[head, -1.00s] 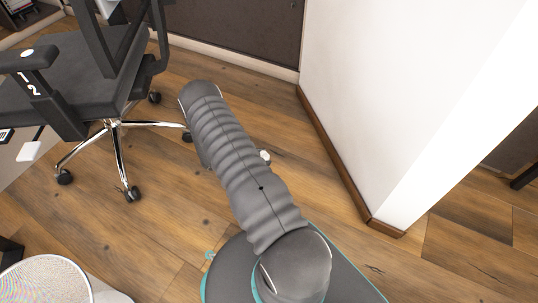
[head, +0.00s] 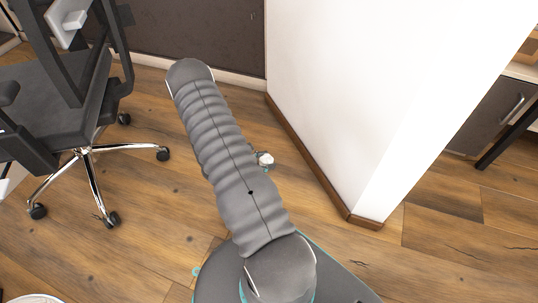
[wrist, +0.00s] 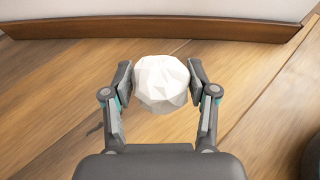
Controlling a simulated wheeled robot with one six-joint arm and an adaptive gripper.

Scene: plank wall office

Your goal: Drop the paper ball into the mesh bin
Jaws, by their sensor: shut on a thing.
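The paper ball (wrist: 162,84) is white, crumpled and faceted. In the wrist view my gripper (wrist: 161,77) is shut on it, with one finger at each side, above the wood floor. In the head view, a small part of the white ball (head: 265,158) shows just right of my grey arm, which hides most of the gripper. The mesh bin (head: 30,299) shows only as a sliver of pale rim at the bottom left corner of the head view, far from my gripper. Its inside is out of view.
A black office chair (head: 55,110) with a chrome wheeled base stands at the left. A white wall corner (head: 350,100) with brown skirting is close on the right. A dark cabinet (head: 490,115) shows at the far right. Wood floor (head: 110,255) is clear between chair and arm.

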